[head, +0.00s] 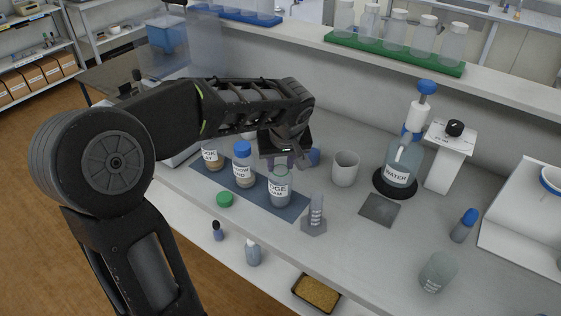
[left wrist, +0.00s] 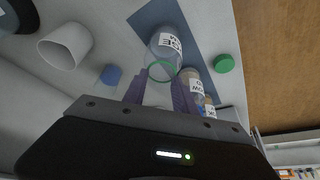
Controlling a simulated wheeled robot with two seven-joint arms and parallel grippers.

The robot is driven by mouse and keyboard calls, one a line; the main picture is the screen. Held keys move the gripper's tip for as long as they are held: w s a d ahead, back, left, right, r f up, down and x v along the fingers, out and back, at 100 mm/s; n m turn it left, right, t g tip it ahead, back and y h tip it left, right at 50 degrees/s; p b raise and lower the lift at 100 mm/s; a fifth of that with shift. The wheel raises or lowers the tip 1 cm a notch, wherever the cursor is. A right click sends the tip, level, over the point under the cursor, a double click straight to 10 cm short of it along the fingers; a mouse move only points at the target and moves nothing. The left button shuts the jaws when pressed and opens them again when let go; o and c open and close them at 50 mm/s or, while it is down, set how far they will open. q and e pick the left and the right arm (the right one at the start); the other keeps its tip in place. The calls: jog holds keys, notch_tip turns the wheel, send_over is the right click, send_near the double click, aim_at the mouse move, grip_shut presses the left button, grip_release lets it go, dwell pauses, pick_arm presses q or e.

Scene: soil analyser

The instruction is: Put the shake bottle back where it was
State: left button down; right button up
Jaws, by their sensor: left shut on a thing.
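The bottle (head: 279,192) is clear, open at the top, with a green ring at its neck and a partly readable label. It looks upright at the right part of the blue mat (head: 298,207); I cannot tell whether its base touches. My left gripper (head: 284,162) is shut at its neck from above. The left wrist view shows the bottle (left wrist: 166,45) just beyond the fingers (left wrist: 158,92), over the mat (left wrist: 148,17). A green cap (head: 225,199) lies by the mat's front edge, also in the left wrist view (left wrist: 224,63). My right gripper is out of view.
A blue-capped bottle (head: 243,165) and another labelled bottle (head: 211,155) stand left on the mat. A white cup (head: 345,168), a small cylinder (head: 316,214) on a base and a water bottle (head: 401,167) stand to the right. A blue object (left wrist: 110,75) lies behind.

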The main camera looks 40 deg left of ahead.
pick_arm(q)
jog(key=c, duration=1)
grip_release()
jog(key=shift+r+p, duration=0.2)
jog(key=shift+p, duration=0.15)
jog(key=b+v, duration=0.1)
jog(key=v, duration=1)
jog(key=shift+r, duration=0.4)
jog(key=shift+s, duration=0.1)
